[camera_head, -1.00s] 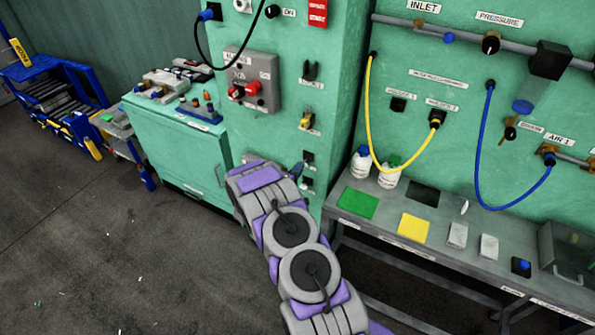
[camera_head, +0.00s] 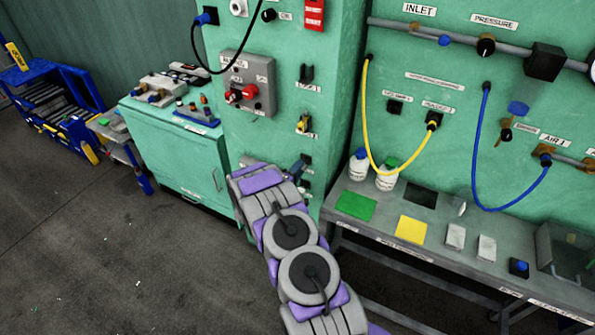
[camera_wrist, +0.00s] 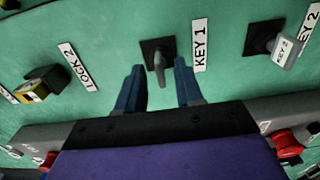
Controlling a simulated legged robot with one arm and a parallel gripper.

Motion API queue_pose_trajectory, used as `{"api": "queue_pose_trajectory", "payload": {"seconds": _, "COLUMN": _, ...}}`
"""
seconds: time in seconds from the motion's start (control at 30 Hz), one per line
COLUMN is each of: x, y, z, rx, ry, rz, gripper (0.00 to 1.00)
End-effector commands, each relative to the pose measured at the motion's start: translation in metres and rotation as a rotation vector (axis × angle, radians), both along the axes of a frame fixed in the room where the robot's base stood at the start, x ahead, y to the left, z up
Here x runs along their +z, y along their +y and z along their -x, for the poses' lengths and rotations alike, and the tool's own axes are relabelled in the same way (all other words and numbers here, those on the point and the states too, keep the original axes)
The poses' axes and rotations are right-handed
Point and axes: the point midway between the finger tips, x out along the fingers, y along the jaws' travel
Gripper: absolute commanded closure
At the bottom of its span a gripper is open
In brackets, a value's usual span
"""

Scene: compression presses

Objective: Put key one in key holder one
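In the wrist view, key holder one is a dark square plate (camera_wrist: 150,46) beside the KEY 1 label (camera_wrist: 200,45). A narrow grey piece (camera_wrist: 159,66) sticks out from it; it looks like key one seen edge-on, but its marking does not show. My gripper (camera_wrist: 160,88) is open, with one blue finger on each side of this piece. I see a gap on both sides and no clear contact. In the head view my gripper (camera_head: 295,170) is at the green panel, partly hidden by my arm.
A grey tag marked KEY 2 (camera_wrist: 286,52) sits in its holder close on the right in the wrist view. A yellow-and-black lock (camera_wrist: 42,84) by the LOCK 2 label is on the left. In the head view, a grey bench (camera_head: 460,270) stands right of my arm.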

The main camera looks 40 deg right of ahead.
Motion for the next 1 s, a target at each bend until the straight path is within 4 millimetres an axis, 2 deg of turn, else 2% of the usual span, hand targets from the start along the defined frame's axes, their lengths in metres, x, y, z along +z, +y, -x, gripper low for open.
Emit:
{"api": "queue_pose_trajectory", "payload": {"seconds": 0.17, "x": 0.000, "y": 0.002, "z": 0.000, "rx": 0.001, "ry": 0.000, "rz": 0.000, "gripper": 0.64}}
{"api": "queue_pose_trajectory", "payload": {"seconds": 0.33, "x": 0.000, "y": 0.017, "z": 0.005, "rx": 0.002, "ry": 0.002, "rz": -0.001, "gripper": 0.64}}
{"api": "queue_pose_trajectory", "payload": {"seconds": 1.0, "x": -0.001, "y": 0.129, "z": 0.051, "rx": 0.003, "ry": 0.002, "rz": 0.001, "gripper": 0.64}}
